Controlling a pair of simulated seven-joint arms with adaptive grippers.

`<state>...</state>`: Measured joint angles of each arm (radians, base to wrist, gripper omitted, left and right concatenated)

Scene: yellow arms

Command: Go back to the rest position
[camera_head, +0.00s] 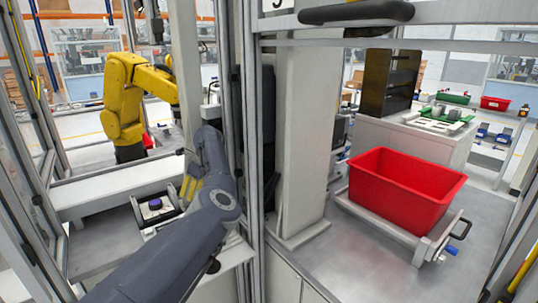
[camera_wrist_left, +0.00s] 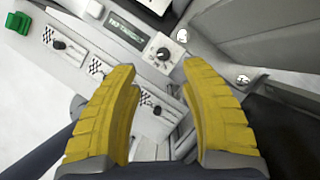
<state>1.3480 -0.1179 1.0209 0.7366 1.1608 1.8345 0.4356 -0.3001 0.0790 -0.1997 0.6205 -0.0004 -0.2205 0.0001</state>
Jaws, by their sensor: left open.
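My left arm comes in from the bottom left of the head view. Its gripper (camera_head: 188,188) with yellow fingers is in front of the machine frame, beside a small fixture with a dark, purple-topped knob. In the left wrist view the two yellow fingers (camera_wrist_left: 160,90) stand wide apart with nothing between them. Beyond them is a light grey panel (camera_wrist_left: 75,62) with black knobs, a white dial (camera_wrist_left: 162,52) and checkered marks. My right gripper is in neither view.
A grey post (camera_head: 300,120) and metal uprights stand just right of my left arm. A yellow robot arm (camera_head: 125,100) stands behind at the left. A green block (camera_wrist_left: 18,22) shows in the wrist view.

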